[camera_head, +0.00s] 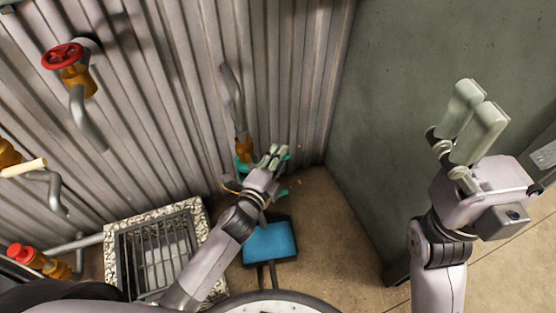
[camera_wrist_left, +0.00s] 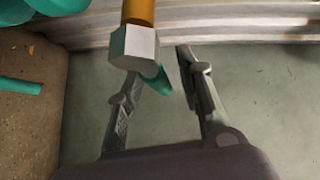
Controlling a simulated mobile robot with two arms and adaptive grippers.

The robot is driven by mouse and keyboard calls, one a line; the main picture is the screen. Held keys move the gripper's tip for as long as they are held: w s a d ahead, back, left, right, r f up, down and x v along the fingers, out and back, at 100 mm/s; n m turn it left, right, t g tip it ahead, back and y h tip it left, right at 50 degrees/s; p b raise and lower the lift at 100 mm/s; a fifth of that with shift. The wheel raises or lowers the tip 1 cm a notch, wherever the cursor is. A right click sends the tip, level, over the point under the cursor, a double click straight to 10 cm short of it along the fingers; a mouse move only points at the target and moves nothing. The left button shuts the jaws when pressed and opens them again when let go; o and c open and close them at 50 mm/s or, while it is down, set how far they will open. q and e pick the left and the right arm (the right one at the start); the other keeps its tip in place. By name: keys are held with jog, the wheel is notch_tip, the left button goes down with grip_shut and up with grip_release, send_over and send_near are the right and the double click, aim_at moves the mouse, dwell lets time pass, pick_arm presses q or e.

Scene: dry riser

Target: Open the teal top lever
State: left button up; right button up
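The teal top lever shows as a teal fitting (camera_head: 243,166) at the lower end of an orange pipe on the corrugated wall. In the left wrist view a teal tapered piece (camera_wrist_left: 157,79) lies beside a pale hex nut and appears between my finger lines. My left gripper (camera_head: 274,153) is at this fitting and partly hides it. In the left wrist view its two fingers (camera_wrist_left: 163,66) stand apart, with no clear grip on the teal piece. My right gripper (camera_head: 478,118) is raised at the right, away from the wall; its pads look close together, their gap unclear.
A teal rod (camera_wrist_left: 20,85) and an orange pipe (camera_wrist_left: 138,12) are close to my left fingers. Red-wheel valves (camera_head: 63,56) and a floor grate (camera_head: 158,256) are at the left. A blue dustpan (camera_head: 270,243) lies below my left gripper. A green wall (camera_head: 420,120) bounds the right.

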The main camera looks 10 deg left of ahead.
pick_arm(q)
jog(key=shift+c, duration=0.3)
grip_shut()
dwell(0.6)
